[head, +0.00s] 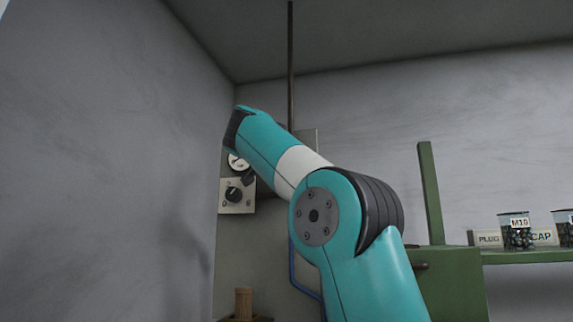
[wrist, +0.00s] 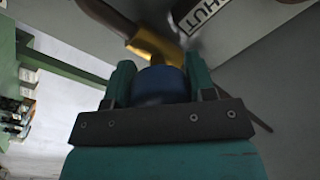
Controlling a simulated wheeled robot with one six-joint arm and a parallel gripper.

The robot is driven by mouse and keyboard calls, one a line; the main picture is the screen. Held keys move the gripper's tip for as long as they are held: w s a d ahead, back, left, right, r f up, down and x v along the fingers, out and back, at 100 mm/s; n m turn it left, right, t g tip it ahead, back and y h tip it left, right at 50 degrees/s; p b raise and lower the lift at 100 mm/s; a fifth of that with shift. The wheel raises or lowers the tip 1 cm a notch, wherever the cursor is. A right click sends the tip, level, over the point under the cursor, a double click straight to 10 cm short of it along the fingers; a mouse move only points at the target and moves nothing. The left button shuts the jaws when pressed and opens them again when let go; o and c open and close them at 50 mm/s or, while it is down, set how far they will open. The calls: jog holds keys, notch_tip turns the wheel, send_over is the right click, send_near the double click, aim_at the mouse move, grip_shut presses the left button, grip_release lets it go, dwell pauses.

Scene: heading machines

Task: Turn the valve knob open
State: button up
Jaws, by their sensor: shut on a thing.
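In the wrist view my gripper (wrist: 158,72) has its two teal fingers on either side of a rounded blue valve knob (wrist: 160,88). The fingers are closed on the knob. The knob sits against a brass-yellow valve body (wrist: 155,42) with a dark pipe running off to the upper left. A white label (wrist: 222,22) with upside-down letters, "HUT" readable, lies beside the valve. In the head view my arm reaches up and left toward the back wall panel; the valve knob and my fingers are hidden there.
A pressure gauge (head: 238,162) and a control box (head: 237,196) with a black knob are close to my arm's end. A vertical brown pipe (head: 290,60) runs behind the arm. At right, a green shelf (head: 530,257) holds jars (head: 516,232). The left wall is bare.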

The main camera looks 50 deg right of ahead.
jog(key=m+b, duration=0.1)
jog(key=m, duration=0.4)
jog(key=shift+m+h+b, duration=0.3)
jog(key=shift+m, duration=1.8)
jog(key=shift+s+g, duration=0.1)
jog(key=shift+g, duration=0.3)
jog(key=o, duration=0.9)
